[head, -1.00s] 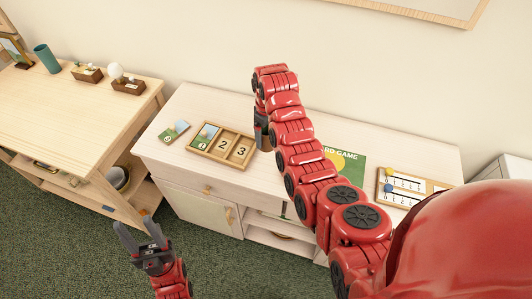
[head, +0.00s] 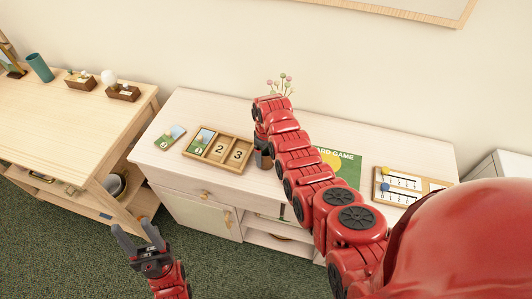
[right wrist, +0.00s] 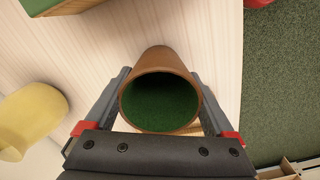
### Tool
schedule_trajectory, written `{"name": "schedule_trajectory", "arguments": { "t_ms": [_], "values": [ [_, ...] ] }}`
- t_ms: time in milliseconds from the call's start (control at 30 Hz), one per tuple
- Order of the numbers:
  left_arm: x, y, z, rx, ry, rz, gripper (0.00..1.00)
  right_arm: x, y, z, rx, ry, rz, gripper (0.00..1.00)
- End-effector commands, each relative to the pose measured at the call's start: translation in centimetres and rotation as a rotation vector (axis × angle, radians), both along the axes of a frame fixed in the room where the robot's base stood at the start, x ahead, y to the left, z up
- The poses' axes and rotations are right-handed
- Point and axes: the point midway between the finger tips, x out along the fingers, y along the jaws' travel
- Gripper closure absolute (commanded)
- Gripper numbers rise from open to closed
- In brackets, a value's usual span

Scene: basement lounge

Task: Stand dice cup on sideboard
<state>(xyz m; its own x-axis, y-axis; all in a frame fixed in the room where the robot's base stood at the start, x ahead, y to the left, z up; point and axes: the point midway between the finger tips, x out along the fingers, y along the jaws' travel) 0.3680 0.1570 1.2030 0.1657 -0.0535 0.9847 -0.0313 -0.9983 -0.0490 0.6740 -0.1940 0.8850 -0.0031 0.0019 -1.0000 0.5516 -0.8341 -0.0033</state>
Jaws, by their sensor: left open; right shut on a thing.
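The dice cup (right wrist: 180,63) is brown with a green lining and shows large in the right wrist view, its mouth facing the camera. My right gripper (right wrist: 164,80) is shut on it, one finger on each side. In the head view the cup (head: 264,160) is mostly hidden by my right gripper (head: 262,142). It is over the pale wooden sideboard (head: 205,108), just right of the numbered tray. I cannot tell whether its base touches the top. My left gripper (head: 140,240) is open and empty, low in front of the furniture.
The tray (head: 190,148) with numbered slots and a loose picture tile (head: 170,137) lie left of the cup. A green board game box (head: 345,165) and a score board (head: 400,187) lie to the right. Pink flowers (head: 283,84) stand behind my right arm. A wooden desk (head: 75,115) stands left.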

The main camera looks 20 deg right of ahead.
Motion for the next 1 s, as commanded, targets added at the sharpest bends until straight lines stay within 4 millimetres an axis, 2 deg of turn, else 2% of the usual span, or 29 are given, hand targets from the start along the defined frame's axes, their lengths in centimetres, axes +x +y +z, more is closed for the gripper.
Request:
{"name": "schedule_trajectory", "arguments": {
  "t_ms": [367, 400, 433, 800, 1000],
  "values": [
    [0.0, 0.0, -0.4, 0.000, 0.000, 0.000, 0.50, 0.0, 0.0, -0.6, 0.000, -0.001, 0.000, 0.67],
    [0.0, 0.0, -0.3, 0.000, 0.000, 0.000, 0.50, 0.0, 0.0, -0.5, 0.000, -0.001, 0.000, 0.06],
    [0.0, 0.0, -0.3, 0.000, 0.000, 0.000, 0.50, 0.0, 0.0, -0.5, 0.000, -0.001, 0.000, 0.01],
    [0.0, 0.0, -0.1, 0.000, 0.000, 0.000, 0.50, 0.1, 0.0, 0.1, -0.001, -0.003, 0.000, 0.00],
    [0.0, 0.0, -0.9, 0.000, 0.000, 0.000, 0.50, 0.3, 0.0, 1.9, -0.001, -0.009, -0.001, 0.00]
  ]
}}
